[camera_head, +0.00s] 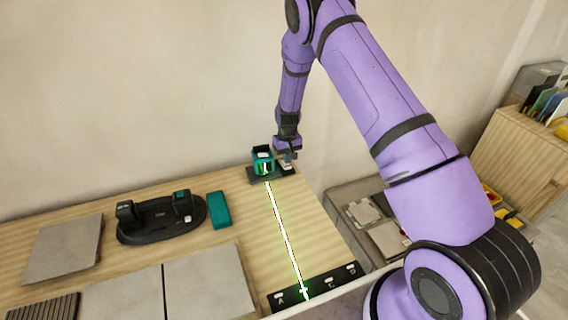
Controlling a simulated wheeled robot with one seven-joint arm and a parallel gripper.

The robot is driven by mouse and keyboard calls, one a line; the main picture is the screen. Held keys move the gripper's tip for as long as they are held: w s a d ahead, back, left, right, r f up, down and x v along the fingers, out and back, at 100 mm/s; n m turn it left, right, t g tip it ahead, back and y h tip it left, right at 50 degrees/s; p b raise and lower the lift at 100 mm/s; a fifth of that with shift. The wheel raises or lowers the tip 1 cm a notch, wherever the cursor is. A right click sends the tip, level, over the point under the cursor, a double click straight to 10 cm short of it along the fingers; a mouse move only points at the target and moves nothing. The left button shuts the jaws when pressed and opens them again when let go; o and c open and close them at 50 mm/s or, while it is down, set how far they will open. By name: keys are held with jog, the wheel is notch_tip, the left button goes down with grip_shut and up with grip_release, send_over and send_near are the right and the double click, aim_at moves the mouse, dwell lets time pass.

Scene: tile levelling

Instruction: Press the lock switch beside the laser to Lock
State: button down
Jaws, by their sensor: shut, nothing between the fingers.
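The laser (263,161) is a small teal and black box on a dark base plate (256,179) near the back right of the wooden table. Its green line runs down the table. My gripper (288,160) points down just right of the laser, over the right part of the base plate. It is shut and empty. A small pale part shows under and beside the fingertips, probably the lock switch (287,169). I cannot tell its position or whether the fingertips touch it.
The green line meets a black strip with lettered marks (317,288) at the table's front. A black charging dock (160,219), a teal block (219,210) and grey tiles (65,248) lie to the left. A lower surface with trays (385,237) is at right.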

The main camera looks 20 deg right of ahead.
aim_at(287, 166)
jog(key=shift+f, duration=1.4)
dwell(0.8)
jog(key=shift+r, duration=3.55)
